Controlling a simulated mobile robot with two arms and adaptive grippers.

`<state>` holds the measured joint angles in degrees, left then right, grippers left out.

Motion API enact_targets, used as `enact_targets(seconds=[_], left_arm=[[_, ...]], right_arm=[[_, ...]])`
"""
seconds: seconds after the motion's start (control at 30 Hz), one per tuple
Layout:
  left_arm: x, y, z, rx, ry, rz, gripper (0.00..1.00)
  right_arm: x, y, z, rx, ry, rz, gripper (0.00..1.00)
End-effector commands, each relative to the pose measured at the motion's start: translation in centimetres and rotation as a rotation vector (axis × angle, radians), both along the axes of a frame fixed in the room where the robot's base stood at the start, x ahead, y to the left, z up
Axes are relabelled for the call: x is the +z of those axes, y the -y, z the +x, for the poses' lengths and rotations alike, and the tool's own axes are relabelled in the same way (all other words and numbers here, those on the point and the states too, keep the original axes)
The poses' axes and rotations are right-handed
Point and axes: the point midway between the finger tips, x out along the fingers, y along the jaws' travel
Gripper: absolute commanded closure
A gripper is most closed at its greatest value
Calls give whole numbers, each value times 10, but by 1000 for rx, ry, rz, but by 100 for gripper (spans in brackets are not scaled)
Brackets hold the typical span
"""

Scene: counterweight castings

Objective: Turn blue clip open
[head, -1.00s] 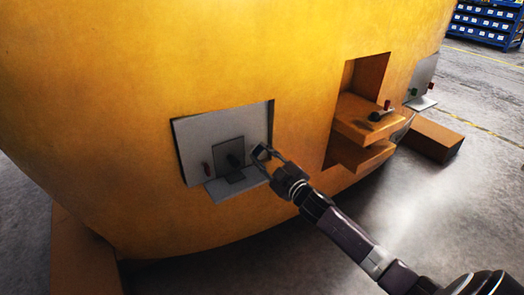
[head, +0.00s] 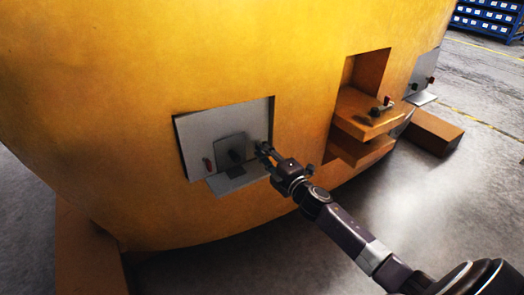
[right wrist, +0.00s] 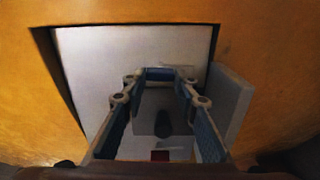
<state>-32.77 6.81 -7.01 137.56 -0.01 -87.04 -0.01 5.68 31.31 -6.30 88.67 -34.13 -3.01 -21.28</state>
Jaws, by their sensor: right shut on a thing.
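The blue clip (right wrist: 160,73) shows in the right wrist view between my right fingertips, in front of a pale grey plate. My right gripper (right wrist: 160,80) is shut on it. In the head view my right gripper (head: 261,150) reaches to the right side of the grey recessed panel (head: 196,133), and its fingers hide the clip there. Whether the clip stands open or closed I cannot tell. My left gripper is in neither view.
A red clip (head: 207,165) sits at the panel's left. A dark knob (head: 236,156) on a grey block stands between. A grey ledge (head: 236,183) juts out below. To the right is an orange recess with shelves (head: 368,121) in the large yellow casting (head: 120,60).

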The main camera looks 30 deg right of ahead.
Motion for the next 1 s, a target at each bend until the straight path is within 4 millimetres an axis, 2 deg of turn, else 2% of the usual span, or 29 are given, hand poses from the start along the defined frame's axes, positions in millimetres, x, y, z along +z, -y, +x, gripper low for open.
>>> enact_targets(seconds=[0.67,0.7,0.87,1.0], left_arm=[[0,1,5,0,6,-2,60],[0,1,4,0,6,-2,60],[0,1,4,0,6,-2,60],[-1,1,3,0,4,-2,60]], right_arm=[[-1,-2,0,3,1,-69,97],[-1,-2,0,3,1,-69,72],[-1,-1,0,2,1,-68,55],[-1,-1,0,1,1,-67,55]])
